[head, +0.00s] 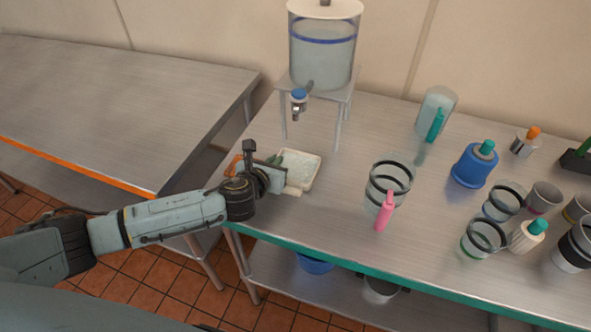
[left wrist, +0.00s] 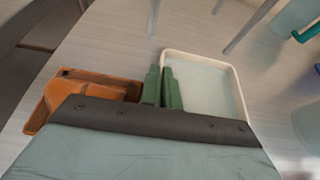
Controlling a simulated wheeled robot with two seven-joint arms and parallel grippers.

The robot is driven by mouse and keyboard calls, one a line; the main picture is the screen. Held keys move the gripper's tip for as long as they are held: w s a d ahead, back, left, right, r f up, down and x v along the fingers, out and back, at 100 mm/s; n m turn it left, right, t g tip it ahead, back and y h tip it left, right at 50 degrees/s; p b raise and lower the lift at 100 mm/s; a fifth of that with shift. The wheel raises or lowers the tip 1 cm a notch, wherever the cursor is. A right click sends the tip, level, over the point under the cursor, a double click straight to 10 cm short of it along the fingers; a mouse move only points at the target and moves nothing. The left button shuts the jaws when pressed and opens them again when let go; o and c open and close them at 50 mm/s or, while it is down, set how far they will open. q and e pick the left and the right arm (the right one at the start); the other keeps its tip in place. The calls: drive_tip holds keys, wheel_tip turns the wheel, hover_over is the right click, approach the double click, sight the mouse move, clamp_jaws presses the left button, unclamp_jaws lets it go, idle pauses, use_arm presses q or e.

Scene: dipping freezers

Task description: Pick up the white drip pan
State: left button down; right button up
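The white drip pan (head: 313,181) is a shallow, pale, square pan near the left end of the steel table, in front of the dispenser stand. My left gripper (head: 283,174) is at the pan's left side. In the left wrist view, its green fingers (left wrist: 162,88) are close together at the left rim of the pan (left wrist: 241,95), one on each side of the rim. The gripper looks shut on that rim. Whether the pan is raised off the table I cannot tell. My right gripper is not in view.
A clear water dispenser (head: 322,60) stands on a metal stand behind the pan. An orange-brown object (left wrist: 95,88) is left of the fingers. Another table (head: 110,100) is at left.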

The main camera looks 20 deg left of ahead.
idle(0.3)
use_arm(q)
wheel_tip(320, 180, up, 9)
drive_tip(key=shift+p, duration=1.15)
drive_tip(key=shift+r, duration=0.55)
